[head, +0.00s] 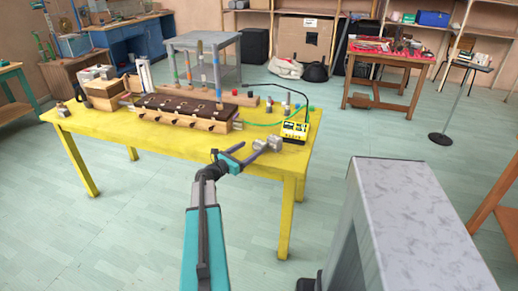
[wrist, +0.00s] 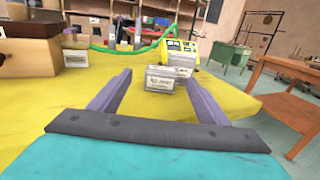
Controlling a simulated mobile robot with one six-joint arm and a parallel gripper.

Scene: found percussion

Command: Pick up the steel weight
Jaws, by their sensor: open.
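A small grey metal block with a pale label, which looks like the steel weight (wrist: 160,84), sits on the yellow table (wrist: 226,100) in the wrist view. It also shows near the table's front right corner in the head view (head: 274,143). My gripper (head: 252,148) is open, its two fingers pointing toward the block. In the wrist view the block appears between the fingertips of my gripper (wrist: 159,76), a little beyond them. I see nothing held. The label's text is too small to read surely.
Another small grey piece stands just behind the block. A yellow box with dials (head: 295,131) is behind it, with a green cable (head: 262,123) running left. A long dark-topped wooden box (head: 185,111) fills the table's middle. The front left of the table is clear.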

